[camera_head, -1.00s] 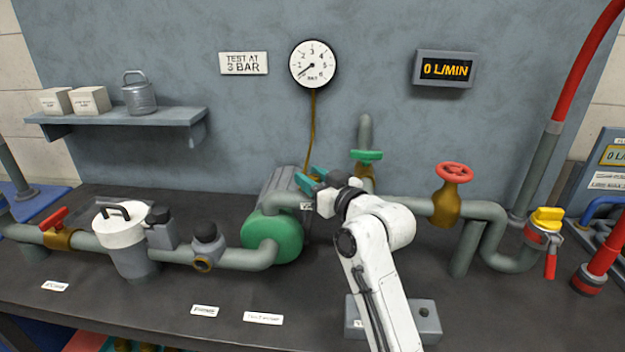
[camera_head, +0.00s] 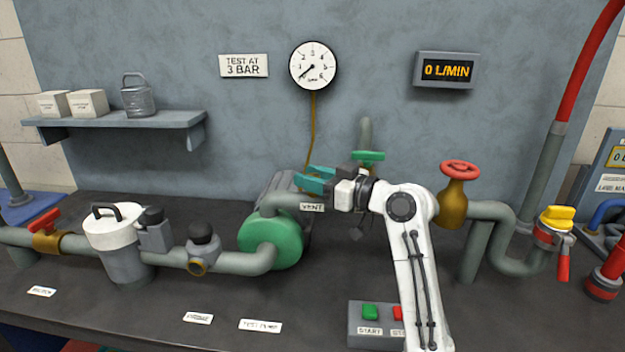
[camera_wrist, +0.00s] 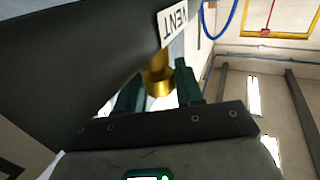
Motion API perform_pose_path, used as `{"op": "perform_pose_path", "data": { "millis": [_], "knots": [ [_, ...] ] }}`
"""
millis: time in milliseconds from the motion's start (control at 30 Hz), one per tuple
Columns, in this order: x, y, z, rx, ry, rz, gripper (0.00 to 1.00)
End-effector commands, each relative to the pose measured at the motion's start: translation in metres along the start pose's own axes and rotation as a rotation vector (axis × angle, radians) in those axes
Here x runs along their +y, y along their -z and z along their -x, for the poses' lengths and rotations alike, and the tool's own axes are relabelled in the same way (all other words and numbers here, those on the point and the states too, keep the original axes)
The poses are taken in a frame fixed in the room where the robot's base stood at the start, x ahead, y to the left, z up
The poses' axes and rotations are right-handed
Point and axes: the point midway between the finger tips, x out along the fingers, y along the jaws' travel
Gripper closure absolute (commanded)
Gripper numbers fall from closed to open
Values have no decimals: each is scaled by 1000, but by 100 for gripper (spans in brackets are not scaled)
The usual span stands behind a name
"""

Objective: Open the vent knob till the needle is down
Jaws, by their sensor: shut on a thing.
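The pressure gauge (camera_head: 313,65) hangs on the wall, and its needle points to the lower left, near the low end of the scale. The VENT label (camera_head: 312,207) is on the grey pipe above the green pump (camera_head: 270,240). My gripper (camera_head: 309,180) reaches left over this pipe with its teal fingers. In the wrist view the brass vent knob (camera_wrist: 158,82) lies between the two fingers, beside the label, and the gripper is shut on it. In the head view the knob is hidden behind the fingers.
A red handwheel valve (camera_head: 458,168) stands right of my arm, and a green-handled valve (camera_head: 368,156) stands close behind my wrist. A START button box (camera_head: 370,325) is on the bench in front. The flow display (camera_head: 446,69) reads 0 L/MIN.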

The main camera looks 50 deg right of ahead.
Motion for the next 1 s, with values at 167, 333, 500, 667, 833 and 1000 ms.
{"op": "perform_pose_path", "data": {
  "millis": [167, 333, 500, 667, 833, 1000],
  "knots": [
    [0, -1, 0, -2, -1, -1, 49],
    [0, 0, 0, -1, -1, -1, 44],
    [0, 0, 2, -1, -2, -1, 44],
    [1, -1, 20, 1, -3, -2, 44],
    [1, -2, 53, 0, -6, -1, 44],
    [1, -2, 84, 0, -5, -1, 44]
  ]
}}
